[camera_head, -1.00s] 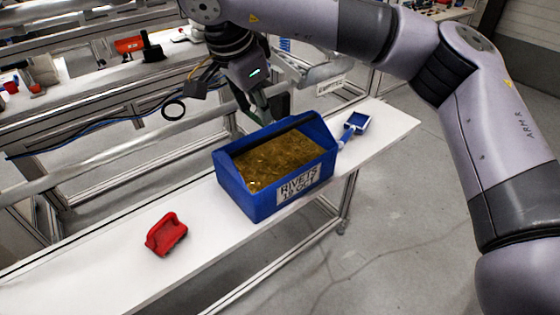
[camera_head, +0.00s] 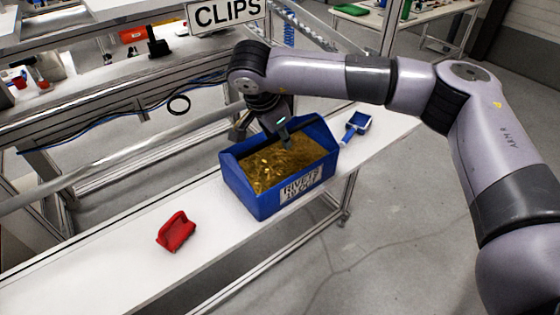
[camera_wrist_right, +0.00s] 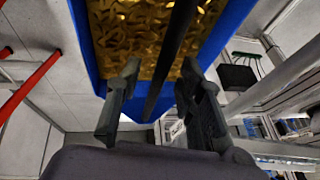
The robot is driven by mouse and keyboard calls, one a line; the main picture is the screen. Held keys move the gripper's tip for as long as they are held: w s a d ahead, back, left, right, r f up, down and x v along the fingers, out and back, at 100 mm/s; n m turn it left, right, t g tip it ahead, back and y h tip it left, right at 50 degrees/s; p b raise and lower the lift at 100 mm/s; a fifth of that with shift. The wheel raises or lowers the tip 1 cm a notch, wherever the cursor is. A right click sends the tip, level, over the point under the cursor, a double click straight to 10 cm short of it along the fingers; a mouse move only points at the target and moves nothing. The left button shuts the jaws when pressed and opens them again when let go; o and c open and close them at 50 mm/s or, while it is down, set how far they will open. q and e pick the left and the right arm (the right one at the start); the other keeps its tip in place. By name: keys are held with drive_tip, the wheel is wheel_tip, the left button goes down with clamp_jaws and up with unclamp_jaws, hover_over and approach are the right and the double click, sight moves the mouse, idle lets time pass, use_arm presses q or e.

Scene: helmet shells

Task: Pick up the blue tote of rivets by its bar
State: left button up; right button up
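The blue tote of rivets (camera_head: 262,204) stands upright on a white bench, filled with gold-coloured rivets and labelled on its front. My right gripper (camera_head: 285,140) is over the far part of the tote, partly hiding its bar. In the right wrist view, the dark bar (camera_wrist_right: 178,38) runs lengthwise above the rivets. The open fingers of the right gripper (camera_wrist_right: 160,72) stand on either side of the bar, with visible gaps. The tote's blue rim (camera_wrist_right: 232,22) also shows there. My left gripper is in neither view.
A red object with a handle (camera_head: 176,232) lies on the white bench (camera_head: 110,262) left of the tote. A blue scoop (camera_head: 357,123) lies to the tote's right. A metal rail (camera_head: 120,172) runs behind the bench. A CLIPS sign (camera_head: 227,13) hangs at the back.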

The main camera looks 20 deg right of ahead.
drive_tip(key=shift+a, duration=0.1)
drive_tip(key=shift+c, duration=0.2)
drive_tip(key=shift+c, duration=0.8)
clamp_jaws()
